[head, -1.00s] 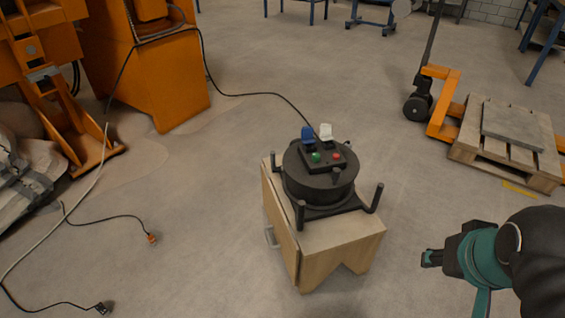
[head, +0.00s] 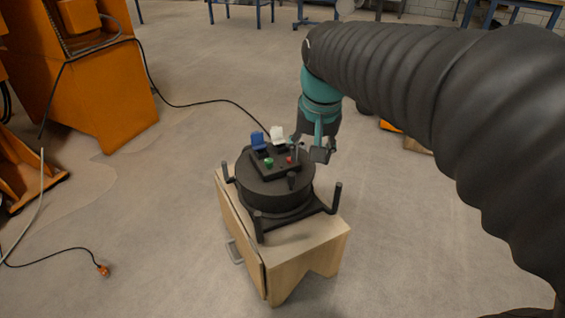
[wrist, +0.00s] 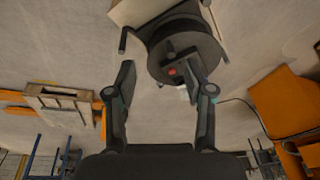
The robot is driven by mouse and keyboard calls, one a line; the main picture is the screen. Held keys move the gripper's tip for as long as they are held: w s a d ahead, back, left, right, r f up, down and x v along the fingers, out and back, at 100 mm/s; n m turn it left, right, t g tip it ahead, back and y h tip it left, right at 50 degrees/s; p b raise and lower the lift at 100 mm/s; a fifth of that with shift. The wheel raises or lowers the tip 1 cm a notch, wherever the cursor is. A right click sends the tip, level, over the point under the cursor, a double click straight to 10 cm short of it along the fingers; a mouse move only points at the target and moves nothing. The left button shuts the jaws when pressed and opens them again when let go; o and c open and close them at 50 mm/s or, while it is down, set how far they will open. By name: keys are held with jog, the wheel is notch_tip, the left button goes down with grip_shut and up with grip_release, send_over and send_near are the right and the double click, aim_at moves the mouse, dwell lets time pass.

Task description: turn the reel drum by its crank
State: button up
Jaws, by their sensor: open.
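The black reel drum (head: 262,190) stands in a black frame with upright posts on a wooden cabinet (head: 305,258). A box on its top carries a green button, a red button, and a blue and a white plug. My gripper (head: 306,149) hangs open over the drum's far right edge, fingers down. In the wrist view, the drum (wrist: 190,50) lies ahead, partly behind the right finger, and nothing is between the fingertips (wrist: 163,68).
A black cable (head: 180,103) runs from the orange machine (head: 100,100) toward the drum. A loose cable with an orange plug (head: 103,270) lies on the floor at left. A pallet (wrist: 65,105) shows in the wrist view.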

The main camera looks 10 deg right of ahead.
aim_at(292, 174)
jog(key=w+f+m+g+b, duration=0.15)
jog(key=w+f, duration=0.25)
jog(key=w, duration=0.4)
jog(key=w+f+m+g+b, duration=0.1)
jog(key=w+f+m, duration=0.15)
jog(key=w, duration=0.55)
jog(key=shift+n, duration=0.4)
notch_tip(292, 174, down, 15)
jog(key=b, duration=0.3)
jog(key=shift+r, duration=0.2)
grip_shut()
